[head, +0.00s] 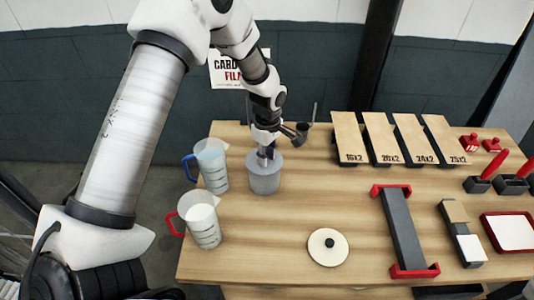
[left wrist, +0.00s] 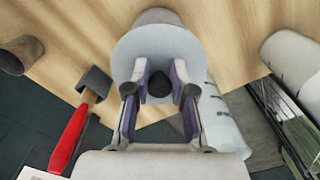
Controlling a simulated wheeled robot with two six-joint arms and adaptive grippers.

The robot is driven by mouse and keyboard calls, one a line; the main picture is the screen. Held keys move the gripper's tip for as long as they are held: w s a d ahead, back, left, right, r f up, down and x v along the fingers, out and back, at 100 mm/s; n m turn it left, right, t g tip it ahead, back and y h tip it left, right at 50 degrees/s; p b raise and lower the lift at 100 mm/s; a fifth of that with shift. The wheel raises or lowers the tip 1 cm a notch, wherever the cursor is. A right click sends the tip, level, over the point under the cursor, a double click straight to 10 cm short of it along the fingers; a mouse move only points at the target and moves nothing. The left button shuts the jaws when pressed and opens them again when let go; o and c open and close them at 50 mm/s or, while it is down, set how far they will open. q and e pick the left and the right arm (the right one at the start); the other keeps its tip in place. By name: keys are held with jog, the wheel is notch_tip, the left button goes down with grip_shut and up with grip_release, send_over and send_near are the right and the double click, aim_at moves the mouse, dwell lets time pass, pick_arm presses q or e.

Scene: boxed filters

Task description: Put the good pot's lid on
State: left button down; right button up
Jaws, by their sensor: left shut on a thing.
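A grey pot (head: 264,182) stands on the table towards its back edge. My left gripper (head: 267,150) points down over it. In the left wrist view its fingers (left wrist: 159,90) are shut around the black knob (left wrist: 159,84) of a round grey lid (left wrist: 135,52). The lid lies over the pot's top, and the pot's side (left wrist: 158,14) shows beyond it. I cannot tell whether the lid rests on the rim or is slightly above. A second, cream lid (head: 320,255) with a black knob lies flat near the table's front. My right gripper is out of view.
A blue-handled jug (head: 213,168) and a red-handled jug (head: 204,226) stand left of the pot. Boards (head: 378,137) and a grey tool with red ends (head: 402,228) lie further right. The middle table is clear.

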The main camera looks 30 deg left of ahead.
pick_arm(q)
jog(key=shift+c, duration=1.7)
grip_release()
jog(key=shift+r, duration=0.1)
jog(key=shift+r+p, duration=3.35)
jog(key=shift+r, duration=0.6)
jog(key=shift+f, duration=0.1)
